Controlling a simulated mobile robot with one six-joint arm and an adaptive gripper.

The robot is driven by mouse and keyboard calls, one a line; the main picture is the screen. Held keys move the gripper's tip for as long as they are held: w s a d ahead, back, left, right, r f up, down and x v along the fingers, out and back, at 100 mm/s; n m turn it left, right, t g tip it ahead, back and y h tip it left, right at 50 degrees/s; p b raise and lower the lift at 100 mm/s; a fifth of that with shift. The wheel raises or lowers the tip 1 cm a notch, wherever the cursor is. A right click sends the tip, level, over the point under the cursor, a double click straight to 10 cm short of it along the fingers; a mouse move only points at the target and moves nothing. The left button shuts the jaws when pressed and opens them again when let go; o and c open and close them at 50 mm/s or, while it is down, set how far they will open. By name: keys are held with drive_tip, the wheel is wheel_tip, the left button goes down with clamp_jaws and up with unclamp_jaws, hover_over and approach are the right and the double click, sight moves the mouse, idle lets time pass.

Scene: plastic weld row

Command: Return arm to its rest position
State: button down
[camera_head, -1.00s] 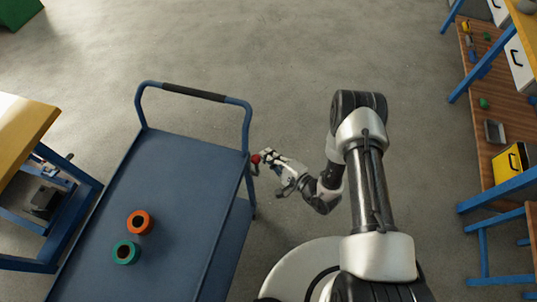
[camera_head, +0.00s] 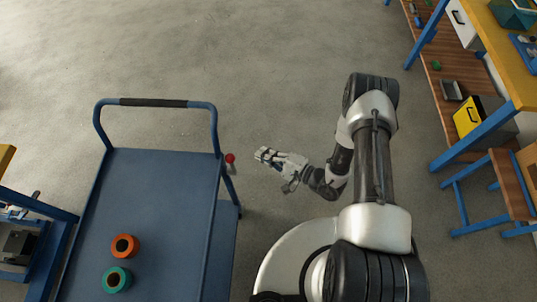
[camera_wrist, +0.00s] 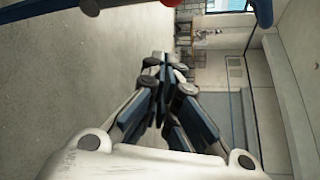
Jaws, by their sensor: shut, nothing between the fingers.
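My gripper (camera_head: 264,156) shows in the head view, to the right of the blue cart, with nothing held. In the wrist view its fingers (camera_wrist: 157,65) are closed together and empty. My arm is folded, with the elbow up and the gripper pointing left above the grey floor. A red ball-shaped knob (camera_head: 230,158) is just left of the gripper at the cart's edge, apart from the fingers.
The blue cart (camera_head: 160,185) stands at left with an orange ring (camera_head: 125,246) and a green ring (camera_head: 116,280) on top. A yellow-topped bench (camera_head: 510,60) and a wooden stool (camera_head: 513,180) stand at right. The floor (camera_head: 280,60) ahead is clear.

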drive_tip(key=shift+v, duration=0.85)
drive_tip(key=a+r+n+g+y, duration=0.25)
drive_tip(key=r+n+g, duration=0.3)
drive_tip(key=r, duration=1.05)
drive_tip(key=s+r+n+g+h, duration=0.35)
drive_tip(key=s+r+g, duration=0.2)
drive_tip(key=r, duration=0.65)
drive_tip(key=s+d+r+n+t+h, duration=0.1)
drive_tip(key=s+d+r+t+h, duration=0.6)
drive_tip(key=s+d+r+h, duration=0.5)
drive_tip(key=s+d+r, duration=0.1)
drive_tip(key=d, duration=0.3)
drive_tip(key=shift+r+n, duration=0.3)
